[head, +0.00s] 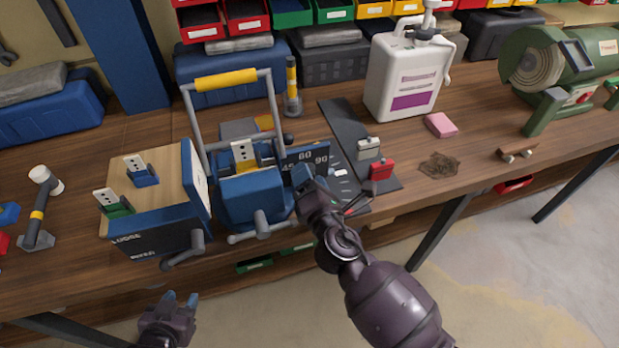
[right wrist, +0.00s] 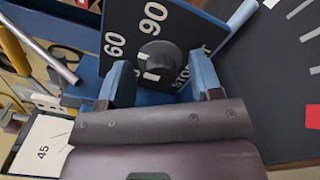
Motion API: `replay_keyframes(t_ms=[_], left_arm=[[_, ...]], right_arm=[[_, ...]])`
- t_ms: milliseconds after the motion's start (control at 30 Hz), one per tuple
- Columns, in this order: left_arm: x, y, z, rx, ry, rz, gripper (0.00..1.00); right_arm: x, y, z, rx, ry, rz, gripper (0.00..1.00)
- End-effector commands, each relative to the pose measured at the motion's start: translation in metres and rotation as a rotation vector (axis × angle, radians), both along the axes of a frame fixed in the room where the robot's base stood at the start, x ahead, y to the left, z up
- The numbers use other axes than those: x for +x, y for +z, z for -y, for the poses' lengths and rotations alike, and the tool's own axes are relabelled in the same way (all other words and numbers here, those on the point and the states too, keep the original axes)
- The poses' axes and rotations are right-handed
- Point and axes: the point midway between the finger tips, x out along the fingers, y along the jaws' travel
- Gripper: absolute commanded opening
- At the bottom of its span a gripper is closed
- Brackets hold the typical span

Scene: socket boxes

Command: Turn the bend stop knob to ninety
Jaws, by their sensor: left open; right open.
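The bend stop knob (right wrist: 168,68) is a dark round knob with a white mark, on a dark dial plate (right wrist: 185,28) printed 60, 90 and STOP. In the head view the plate (head: 319,158) stands at the right side of the blue bending machine (head: 252,195), showing 45, 60 and 90; my gripper hides the knob there. My right gripper (head: 303,180) is open in front of the plate. In the right wrist view its two blue fingers (right wrist: 160,85) stand on either side of the knob; contact cannot be told. My left gripper (head: 180,300) is open and empty, low before the bench.
The machine's yellow-gripped lever (head: 226,82) rises behind it. A wooden-topped box (head: 150,235) stands to its left. A dark mat (head: 350,135) with a red block (head: 381,170) lies right. A white jug (head: 405,75) stands behind. A white tag marked 45 (right wrist: 42,150) shows lower left.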

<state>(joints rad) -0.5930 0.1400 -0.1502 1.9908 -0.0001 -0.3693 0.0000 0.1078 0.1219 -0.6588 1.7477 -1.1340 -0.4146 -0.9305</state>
Motion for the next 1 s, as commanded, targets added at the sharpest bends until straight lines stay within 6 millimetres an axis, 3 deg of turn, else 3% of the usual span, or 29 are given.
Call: replay_keyframes(t_ms=[233,567,1000], left_arm=[[-0.0009,0.0008,-0.0002,0.0,0.0,-0.001,0.43],[-0.0077,-0.002,-0.0018,0.002,0.002,-0.013,0.43],[-0.0039,-0.0052,-0.0012,0.002,0.0,-0.01,0.43]], right_arm=[[0.0006,-0.0001,-0.0002,0.001,0.0,0.0,0.59],[0.0004,-0.0001,-0.0001,0.001,0.0,0.0,0.1],[0.0002,-0.0012,-0.0005,0.098,0.0,-0.033,0.1]])
